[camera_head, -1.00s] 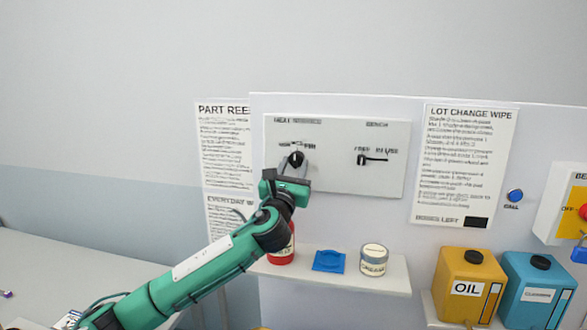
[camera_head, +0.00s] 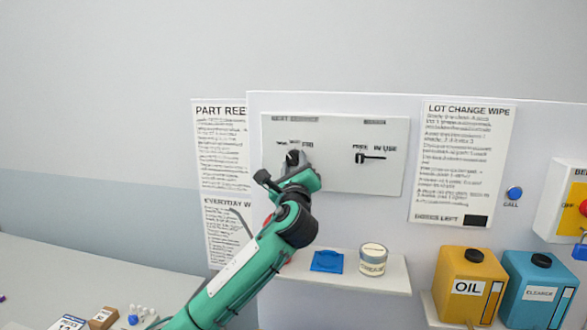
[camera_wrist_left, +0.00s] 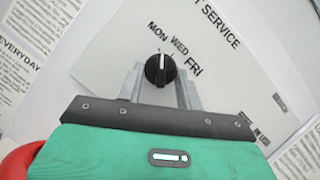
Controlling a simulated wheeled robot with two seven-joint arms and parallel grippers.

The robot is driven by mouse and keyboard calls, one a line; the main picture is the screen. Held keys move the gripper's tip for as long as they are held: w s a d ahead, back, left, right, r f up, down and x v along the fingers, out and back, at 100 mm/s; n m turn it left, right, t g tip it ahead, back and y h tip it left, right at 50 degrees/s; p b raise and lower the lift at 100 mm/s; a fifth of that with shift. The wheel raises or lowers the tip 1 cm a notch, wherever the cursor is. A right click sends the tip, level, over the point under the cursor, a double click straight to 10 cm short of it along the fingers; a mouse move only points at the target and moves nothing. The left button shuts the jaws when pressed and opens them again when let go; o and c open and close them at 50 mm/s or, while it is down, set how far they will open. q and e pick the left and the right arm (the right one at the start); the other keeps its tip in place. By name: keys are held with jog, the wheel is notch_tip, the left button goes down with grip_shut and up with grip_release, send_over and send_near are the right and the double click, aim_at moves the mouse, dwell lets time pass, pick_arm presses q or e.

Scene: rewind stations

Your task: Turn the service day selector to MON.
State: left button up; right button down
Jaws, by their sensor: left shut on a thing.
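The service day selector is a round black knob (camera_wrist_left: 160,70) with a white pointer line, on a white panel (camera_head: 340,180). In the left wrist view MON, WED and FRI are printed around it. The line points upward in that view, roughly toward MON. In the head view the selector (camera_head: 292,156) shows just above my left gripper (camera_head: 293,163). The left gripper's fingers (camera_wrist_left: 160,87) are on either side of the knob, shut on it. The gripper is tilted in the head view and hides part of the panel. My right gripper is not in view.
A second switch (camera_head: 370,157), marked FREE and IN USE, is to the right on the same panel. Below, a shelf (camera_head: 345,281) holds a blue item (camera_head: 328,261) and a jar (camera_head: 373,259). A red bottle is mostly behind my arm. Yellow OIL (camera_head: 468,286) and blue (camera_head: 540,288) containers stand right.

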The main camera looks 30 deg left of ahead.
pick_arm(q)
jog(key=shift+n+g+y, duration=0.3)
jog(key=shift+n, duration=0.4)
jog(key=o, duration=1)
jog(key=b+v, duration=0.5)
jog(key=v, duration=0.9)
jog(key=shift+r, duration=0.1)
